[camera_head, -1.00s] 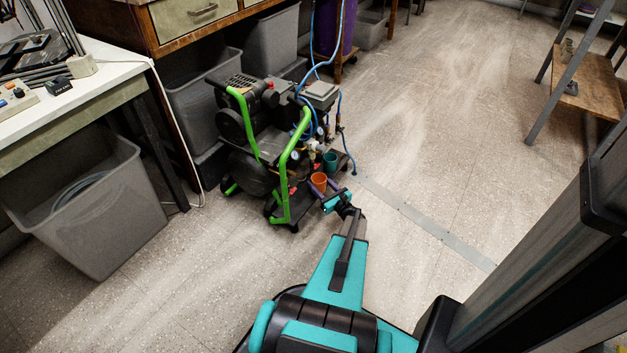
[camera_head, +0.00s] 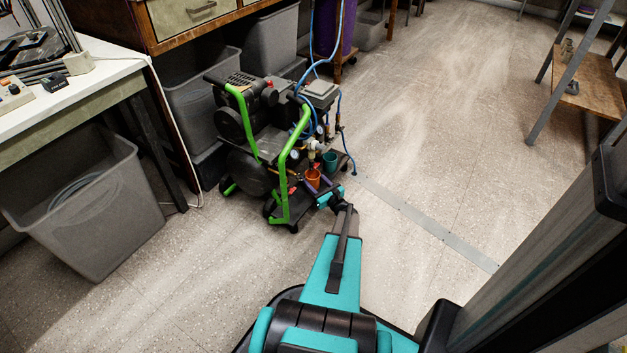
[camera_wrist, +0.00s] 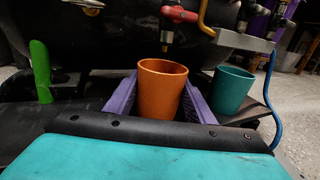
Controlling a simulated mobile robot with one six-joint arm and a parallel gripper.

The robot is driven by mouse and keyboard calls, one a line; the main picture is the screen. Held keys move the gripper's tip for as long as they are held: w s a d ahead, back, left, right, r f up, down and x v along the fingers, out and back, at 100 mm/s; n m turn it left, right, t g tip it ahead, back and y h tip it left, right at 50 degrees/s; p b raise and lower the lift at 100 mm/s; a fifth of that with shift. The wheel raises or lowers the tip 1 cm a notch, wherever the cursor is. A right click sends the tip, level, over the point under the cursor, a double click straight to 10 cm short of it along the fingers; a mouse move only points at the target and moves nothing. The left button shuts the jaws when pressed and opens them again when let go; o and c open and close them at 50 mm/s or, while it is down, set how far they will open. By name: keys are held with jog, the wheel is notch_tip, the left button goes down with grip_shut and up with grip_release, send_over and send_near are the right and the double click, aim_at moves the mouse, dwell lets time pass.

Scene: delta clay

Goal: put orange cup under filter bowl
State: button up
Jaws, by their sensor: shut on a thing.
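The orange cup (camera_head: 313,178) stands upright between the purple fingers of my gripper (camera_head: 316,181), low beside the compressor. In the wrist view the orange cup (camera_wrist: 162,92) sits between both fingers of my gripper (camera_wrist: 161,98), which is shut on it. A pale filter bowl (camera_head: 313,146) hangs on the compressor's fittings just above the cup in the head view. In the wrist view a red fitting with a brass tip (camera_wrist: 167,46) hangs above and behind the cup's rim. I cannot tell whether the cup's base touches the surface below.
A teal cup (camera_head: 330,161) stands on the dark shelf just right of the orange cup; it also shows in the wrist view (camera_wrist: 231,90). The compressor (camera_head: 262,135) has green handles and blue hoses.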

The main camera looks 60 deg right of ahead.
jog(key=shift+f, duration=0.2)
jog(key=o, duration=1)
jog(key=shift+o, duration=0.2)
jog(key=shift+r, duration=0.15)
jog(key=shift+r, duration=0.15)
jog(key=p+v, duration=0.3)
jog(key=v, duration=0.9)
jog(key=shift+s, duration=0.15)
